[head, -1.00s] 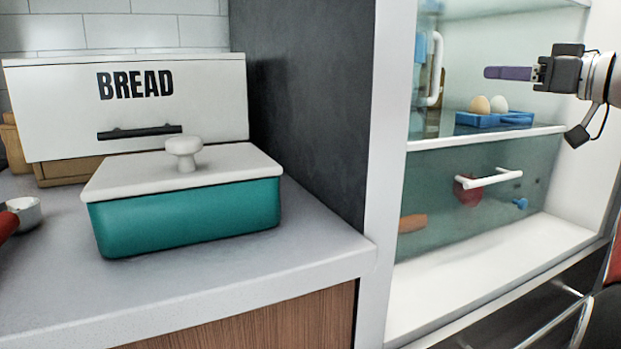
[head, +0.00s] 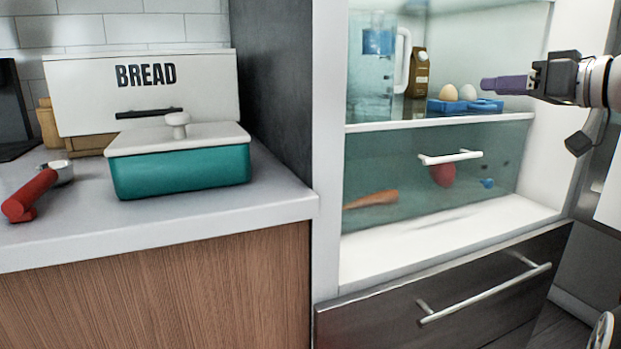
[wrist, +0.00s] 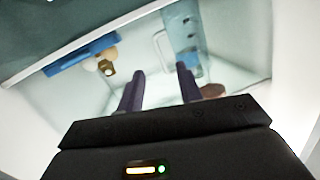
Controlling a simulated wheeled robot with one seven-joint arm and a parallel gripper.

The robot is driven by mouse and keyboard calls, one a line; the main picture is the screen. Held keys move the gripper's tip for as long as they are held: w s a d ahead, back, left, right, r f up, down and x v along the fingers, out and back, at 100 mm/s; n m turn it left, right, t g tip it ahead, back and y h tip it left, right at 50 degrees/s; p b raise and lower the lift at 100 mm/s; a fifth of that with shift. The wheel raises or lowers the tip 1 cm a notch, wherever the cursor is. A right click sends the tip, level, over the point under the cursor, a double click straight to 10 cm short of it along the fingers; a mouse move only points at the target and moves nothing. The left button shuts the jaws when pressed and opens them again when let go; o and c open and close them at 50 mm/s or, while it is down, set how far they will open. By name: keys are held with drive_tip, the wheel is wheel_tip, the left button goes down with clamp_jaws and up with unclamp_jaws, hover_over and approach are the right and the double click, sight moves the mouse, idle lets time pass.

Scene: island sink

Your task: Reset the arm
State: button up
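My gripper (head: 490,84) is at the upper right of the head view, held in the air in front of the open fridge, its fingers pointing left. In the wrist view the two purple fingers of my gripper (wrist: 157,82) stand apart with nothing between them, so it is open and empty. The fridge shelf (head: 440,124) is beyond the fingers. A blue egg tray (head: 470,107) with two eggs stands on it, and the tray also shows in the wrist view (wrist: 80,55).
A pitcher (head: 372,75) and brown carton (head: 418,73) stand on the shelf. A clear drawer (head: 440,185) below holds produce. On the counter (head: 150,238) at left are a teal box (head: 180,174) with a white lid, a bread box (head: 80,90) and a red-handled tool (head: 28,196).

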drive_tip(key=s+a+f+m+g+h+p, duration=0.1)
drive_tip(key=s+a+f+m+g+h, duration=0.15)
drive_tip(key=a+f, duration=0.45)
drive_tip(key=s+a+f+m+g+h+p, duration=0.1)
drive_tip(key=s+a+f+m+g, duration=0.2)
drive_tip(key=a+f, duration=0.45)
drive_tip(key=s+f+g+h, duration=0.1)
drive_tip(key=s+f+h, duration=0.1)
drive_tip(key=s+f, duration=0.6)
drive_tip(key=s+a+f+g+h+p, duration=0.1)
drive_tip(key=s+f+g+h, duration=0.1)
drive_tip(key=s+f, duration=0.7)
wheel_tip(320, 180, down, 5)
drive_tip(key=shift+s+r+n+h, duration=0.15)
drive_tip(key=shift+s+n+h, duration=0.15)
drive_tip(key=shift+h, duration=0.45)
